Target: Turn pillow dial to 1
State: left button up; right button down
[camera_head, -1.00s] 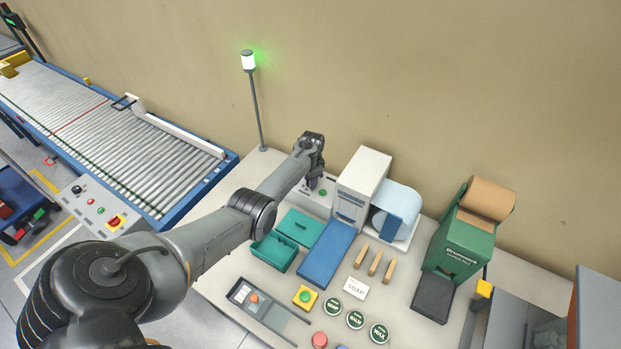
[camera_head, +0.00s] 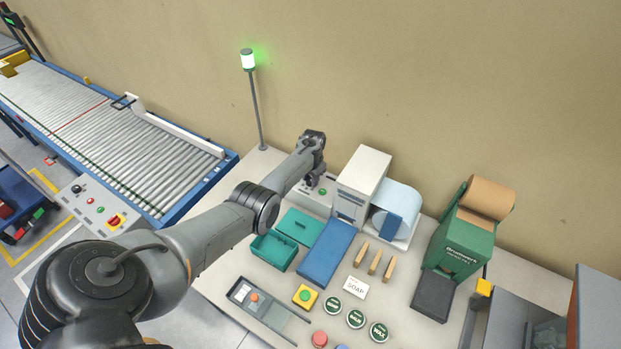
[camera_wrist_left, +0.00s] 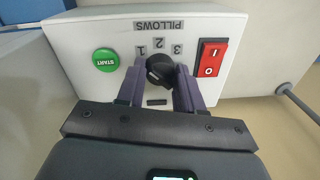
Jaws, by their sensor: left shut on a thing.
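The pillow dial (camera_wrist_left: 158,70) is a black round knob on a pale control panel (camera_wrist_left: 70,35), with PILLOWS and the numbers 1, 2 and 3 printed around it, upside down in the left wrist view. My left gripper (camera_wrist_left: 160,80) has its two purple-grey fingers on either side of the knob and is shut on it. Which number the knob points to is hard to read. In the head view my left gripper (camera_head: 312,180) is down at the panel beside the white machine (camera_head: 365,172), and the dial is hidden there. My right gripper is not in view.
The green START button (camera_wrist_left: 105,60) and the red rocker switch (camera_wrist_left: 211,62) sit close on either side of the fingers. A blue tray (camera_head: 327,253), a teal box (camera_head: 273,250) and a green paper dispenser (camera_head: 467,235) stand on the table. A lamp pole (camera_head: 256,105) stands behind.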

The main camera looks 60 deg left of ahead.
pick_arm(q)
jog(key=o, duration=1)
jog(key=shift+r+p, duration=0.35)
jog(key=shift+r, duration=0.3)
notch_tip(320, 180, up, 10)
jog(key=p, duration=0.1)
jog(key=shift+d+f, duration=0.2)
jog(key=shift+d, duration=0.15)
jog(key=shift+w, duration=0.1)
